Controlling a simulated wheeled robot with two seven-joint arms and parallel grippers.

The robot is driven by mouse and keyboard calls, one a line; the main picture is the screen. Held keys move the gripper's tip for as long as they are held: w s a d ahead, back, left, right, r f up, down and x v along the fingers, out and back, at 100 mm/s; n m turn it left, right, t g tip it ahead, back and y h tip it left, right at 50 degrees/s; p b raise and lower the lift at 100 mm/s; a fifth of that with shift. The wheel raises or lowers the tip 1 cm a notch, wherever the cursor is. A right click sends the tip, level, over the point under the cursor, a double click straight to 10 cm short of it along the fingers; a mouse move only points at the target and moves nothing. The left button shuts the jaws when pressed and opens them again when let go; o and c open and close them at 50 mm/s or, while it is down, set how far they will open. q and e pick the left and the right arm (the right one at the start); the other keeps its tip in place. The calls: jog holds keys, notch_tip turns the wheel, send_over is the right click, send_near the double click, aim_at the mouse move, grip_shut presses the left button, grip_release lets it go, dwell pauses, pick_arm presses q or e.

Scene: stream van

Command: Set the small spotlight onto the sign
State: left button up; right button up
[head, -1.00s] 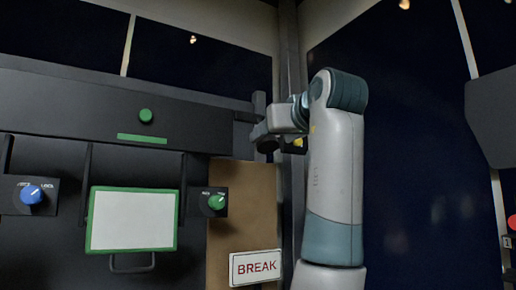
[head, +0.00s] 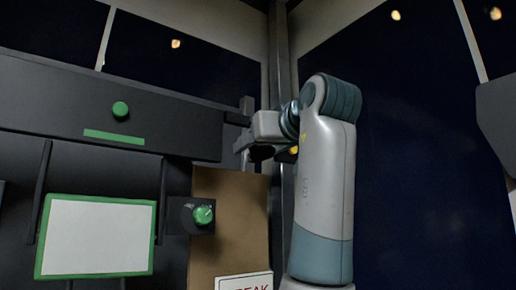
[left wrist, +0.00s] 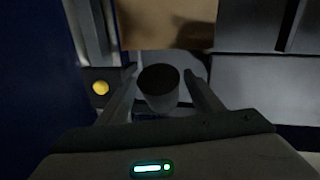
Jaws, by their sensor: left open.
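The small spotlight (left wrist: 159,90) seems to be the dark, short cylinder in the left wrist view. It sits between the two fingers of my left gripper (left wrist: 159,74), which are open on either side of it; I cannot tell whether they touch it. In the head view my left gripper (head: 264,148) is at the corner post, with a dark round shape under it. The white sign (head: 244,283) with red "BREAK" lettering is at the bottom, cut off by the frame edge, below the gripper. My right gripper is not in view.
A brown board (head: 228,225) stands behind the sign. A green knob (head: 203,215) and a green-framed white panel (head: 97,237) are to its left. A green button (head: 120,109) is on the dark upper panel. A yellow knob (left wrist: 100,88) is close beside the left finger.

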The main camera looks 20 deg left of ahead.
pick_arm(q)
jog(key=c, duration=1.1)
jog(key=shift+o, duration=0.2)
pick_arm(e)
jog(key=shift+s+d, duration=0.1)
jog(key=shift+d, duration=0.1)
